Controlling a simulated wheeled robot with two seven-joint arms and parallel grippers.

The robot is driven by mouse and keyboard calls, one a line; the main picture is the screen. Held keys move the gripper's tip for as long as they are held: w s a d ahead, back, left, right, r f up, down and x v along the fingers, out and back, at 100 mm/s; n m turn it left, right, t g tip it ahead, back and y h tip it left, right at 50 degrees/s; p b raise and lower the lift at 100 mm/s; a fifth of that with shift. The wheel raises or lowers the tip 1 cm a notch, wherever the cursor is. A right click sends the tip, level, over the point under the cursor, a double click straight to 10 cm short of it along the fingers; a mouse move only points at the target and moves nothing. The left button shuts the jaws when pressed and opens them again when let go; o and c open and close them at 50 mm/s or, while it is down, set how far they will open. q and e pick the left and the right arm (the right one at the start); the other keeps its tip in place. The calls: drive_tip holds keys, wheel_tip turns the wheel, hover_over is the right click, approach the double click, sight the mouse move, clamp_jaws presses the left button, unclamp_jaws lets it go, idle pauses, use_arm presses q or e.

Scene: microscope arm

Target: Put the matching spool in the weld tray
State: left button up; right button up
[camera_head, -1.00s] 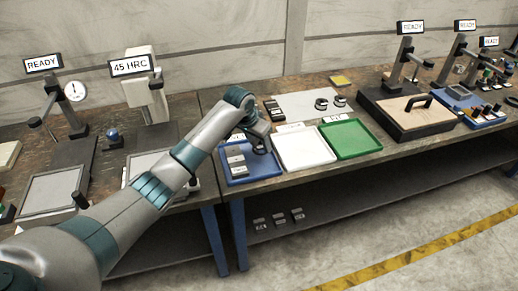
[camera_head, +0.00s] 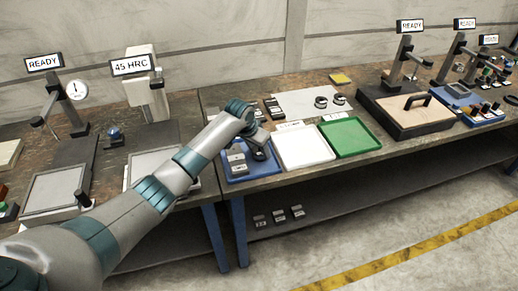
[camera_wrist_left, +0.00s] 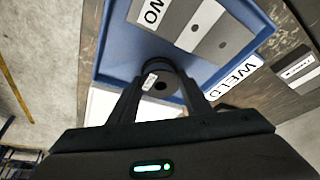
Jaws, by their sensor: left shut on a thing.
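The blue weld tray (camera_head: 236,178) lies on the bench, left of a white tray; its WELD label (camera_wrist_left: 236,78) shows in the wrist view. My left gripper (camera_head: 260,152) is over the right part of the blue tray. In the wrist view its two fingers (camera_wrist_left: 160,92) are shut on a dark round spool (camera_wrist_left: 158,76) with a small white label, too small to read. The spool is just inside the tray's edge; whether it touches the floor I cannot tell. Grey labelled blocks (camera_wrist_left: 193,27) lie in the tray beside it. My right gripper is not in view.
The white tray (camera_head: 303,147) and a green tray (camera_head: 350,137) stand to the right. Two dark rings or spools (camera_head: 321,102) (camera_head: 340,99) sit on a pale sheet (camera_head: 300,105) behind them. A hardness tester (camera_head: 146,88) reading 45 HRC stands left.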

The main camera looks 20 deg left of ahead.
use_arm(q)
drive_tip(key=shift+f, duration=0.15)
drive_tip(key=o, duration=1.2)
drive_tip(key=shift+c, duration=0.2)
drive_tip(key=b+v, duration=0.2)
drive_tip(key=v, duration=1)
